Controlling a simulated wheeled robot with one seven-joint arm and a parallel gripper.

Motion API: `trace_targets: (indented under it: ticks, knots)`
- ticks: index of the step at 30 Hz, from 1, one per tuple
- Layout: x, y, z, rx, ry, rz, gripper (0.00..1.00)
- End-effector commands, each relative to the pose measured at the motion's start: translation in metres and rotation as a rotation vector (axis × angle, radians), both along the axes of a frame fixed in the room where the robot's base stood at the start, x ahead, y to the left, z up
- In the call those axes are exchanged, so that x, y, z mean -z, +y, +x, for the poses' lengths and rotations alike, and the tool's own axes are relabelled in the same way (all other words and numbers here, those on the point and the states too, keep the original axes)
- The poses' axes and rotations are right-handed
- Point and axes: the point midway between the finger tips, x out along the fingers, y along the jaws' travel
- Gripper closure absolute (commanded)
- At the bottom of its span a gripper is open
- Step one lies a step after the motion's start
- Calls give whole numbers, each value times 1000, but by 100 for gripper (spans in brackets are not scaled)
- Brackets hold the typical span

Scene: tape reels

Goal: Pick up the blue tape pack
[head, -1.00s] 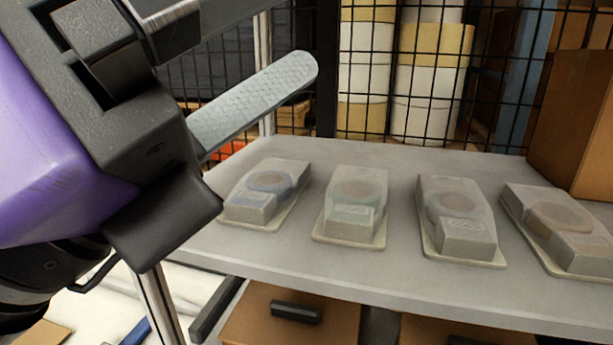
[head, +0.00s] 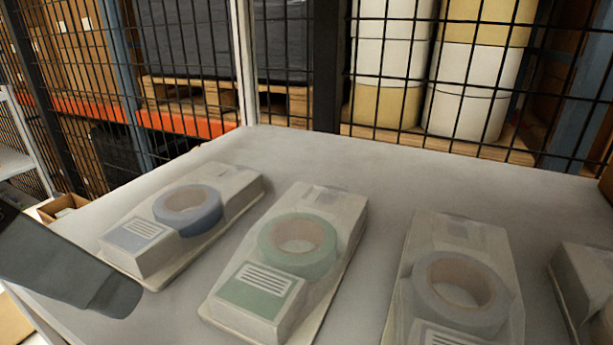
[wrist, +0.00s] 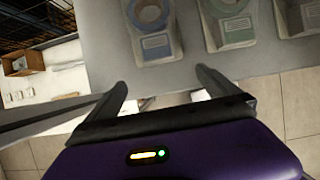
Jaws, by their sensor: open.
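The blue tape pack (head: 228,192) lies flat at the left end of the grey shelf, a clear-covered pack with a blue reel and a blue label. In the wrist view the blue pack (wrist: 155,43) lies just beyond and between my fingertips. My gripper (wrist: 161,79) is open and empty, apart from the pack. In the head view one dark finger shows at the lower left, left of the blue pack; the rest of the gripper is out of frame there.
A green tape pack (head: 298,246) lies right of the blue one, then a grey-looking pack (head: 455,290) and another cut off at the right edge (head: 585,290). The grey shelf (head: 400,185) is bare behind the packs. A black wire mesh (head: 300,60) stands behind it.

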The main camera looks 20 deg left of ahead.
Motion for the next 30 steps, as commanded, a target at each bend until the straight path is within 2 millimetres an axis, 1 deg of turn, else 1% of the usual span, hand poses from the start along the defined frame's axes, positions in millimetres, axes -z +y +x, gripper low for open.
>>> trace_targets:
  ticks: [2, 5, 12, 15, 20, 23, 30]
  knots:
    - [2, -1, -3, 7, 23, 2, 1]
    - [2, -2, 4, 16, 33, 1, 1]
    - [1, -7, 46, 18, 30, 1, 1]
    - [1, -7, 59, 17, 28, 1, 1]
    - [3, -8, 68, 16, 29, 1, 1]
    - [2, -9, 77, 16, 28, 1, 1]
    - [1, -12, 114, 17, 28, 1, 1]
